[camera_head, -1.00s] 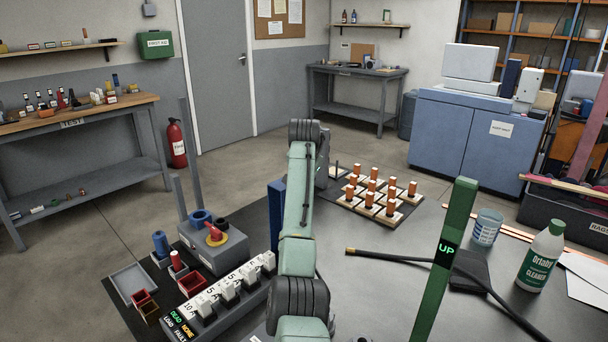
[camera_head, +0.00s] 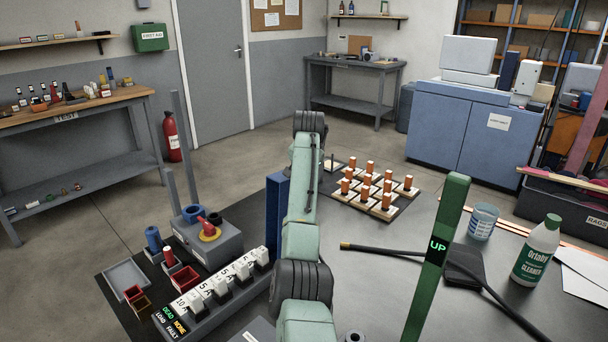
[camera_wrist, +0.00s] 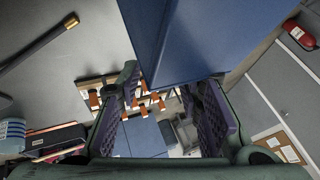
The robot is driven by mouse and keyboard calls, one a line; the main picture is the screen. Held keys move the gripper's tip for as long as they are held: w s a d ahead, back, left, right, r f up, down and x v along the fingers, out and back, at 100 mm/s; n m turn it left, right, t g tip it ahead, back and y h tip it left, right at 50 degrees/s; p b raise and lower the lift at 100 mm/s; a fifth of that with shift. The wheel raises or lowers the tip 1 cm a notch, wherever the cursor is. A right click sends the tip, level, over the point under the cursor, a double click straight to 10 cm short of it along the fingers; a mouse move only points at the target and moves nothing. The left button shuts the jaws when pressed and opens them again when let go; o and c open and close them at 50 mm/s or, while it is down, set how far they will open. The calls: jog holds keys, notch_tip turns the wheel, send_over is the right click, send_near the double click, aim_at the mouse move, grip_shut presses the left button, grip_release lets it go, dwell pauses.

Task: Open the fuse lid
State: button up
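I cannot tell whether this panel is the fuse lid. A large blue surface (camera_wrist: 205,40), apparently the same panel, fills the top of the wrist view. My gripper (camera_wrist: 170,95) is open, with its fingers apart near the blue edge; contact cannot be told. My arm hides the gripper in the head view.
A grey box with a red switch (camera_head: 209,232) and small red bins (camera_head: 187,278) stand left of the fuse unit. Copper-topped blocks (camera_head: 376,187) stand beyond my arm. A green "UP" post (camera_head: 438,250), black cable (camera_head: 385,252) and cleaner bottle (camera_head: 537,252) are on the right.

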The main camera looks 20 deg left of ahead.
jog(key=shift+o, duration=0.5)
jog(key=shift+s+a+f, duration=0.25)
jog(key=shift+a+f, duration=0.05)
jog(key=shift+f, duration=0.4)
jog(key=shift+s+r, duration=0.15)
jog(key=shift+r, duration=0.15)
jog(key=w+v, duration=0.1)
jog(key=v, duration=1.1)
jog(key=shift+d+r, duration=0.35)
jog(key=shift+s, duration=0.15)
